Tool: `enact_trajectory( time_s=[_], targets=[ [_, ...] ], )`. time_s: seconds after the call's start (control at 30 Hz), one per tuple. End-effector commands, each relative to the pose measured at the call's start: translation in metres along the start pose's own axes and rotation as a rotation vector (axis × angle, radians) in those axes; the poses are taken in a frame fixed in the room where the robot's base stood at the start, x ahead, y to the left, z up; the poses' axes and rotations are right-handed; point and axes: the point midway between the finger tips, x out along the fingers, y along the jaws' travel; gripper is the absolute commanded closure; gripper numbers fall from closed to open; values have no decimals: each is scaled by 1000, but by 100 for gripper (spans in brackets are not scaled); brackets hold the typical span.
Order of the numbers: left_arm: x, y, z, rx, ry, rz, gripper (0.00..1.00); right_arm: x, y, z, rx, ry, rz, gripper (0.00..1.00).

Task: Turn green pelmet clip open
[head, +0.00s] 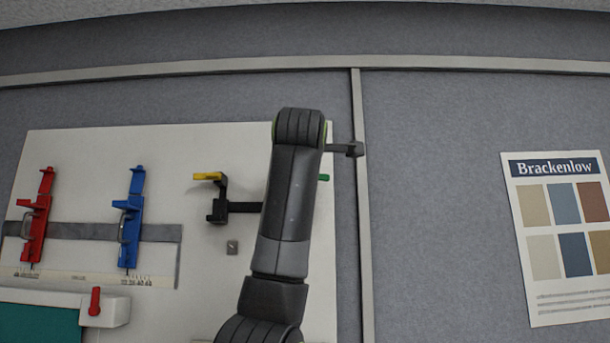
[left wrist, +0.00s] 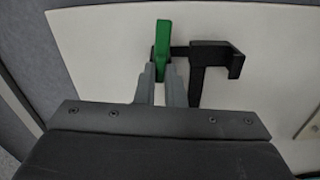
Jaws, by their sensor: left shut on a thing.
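The green pelmet clip (left wrist: 162,42) shows in the left wrist view as a short green lever standing upright in the picture beside the end of a black bracket bar. My left gripper (left wrist: 161,75) is shut on its lower part, with one grey finger on each side. In the head view only a small green tip (head: 324,177) shows to the right of my arm, which hides the rest of the clip and the gripper's fingers. The black bracket (left wrist: 210,55) reaches right from the clip. My right gripper is in neither view.
The white board also carries a yellow-topped black clip (head: 208,177), a blue clip (head: 131,220) and a red clip (head: 37,220) on a grey strip. A small white box with a red lever (head: 95,301) is lower left. A Brackenlow swatch poster (head: 562,235) hangs right.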

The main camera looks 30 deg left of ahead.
Motion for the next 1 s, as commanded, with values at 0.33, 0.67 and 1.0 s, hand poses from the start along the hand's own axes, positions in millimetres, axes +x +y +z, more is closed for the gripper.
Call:
enact_trajectory(
  time_s=[0.33, 0.67, 1.0],
  targets=[
    [0, 0, 0, -116, 0, -2, 100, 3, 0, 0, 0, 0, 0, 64],
    [0, 0, 0, -131, 0, -2, 100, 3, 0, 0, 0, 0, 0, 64],
    [0, 0, 0, -130, 0, -2, 69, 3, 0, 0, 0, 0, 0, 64]
  ],
)
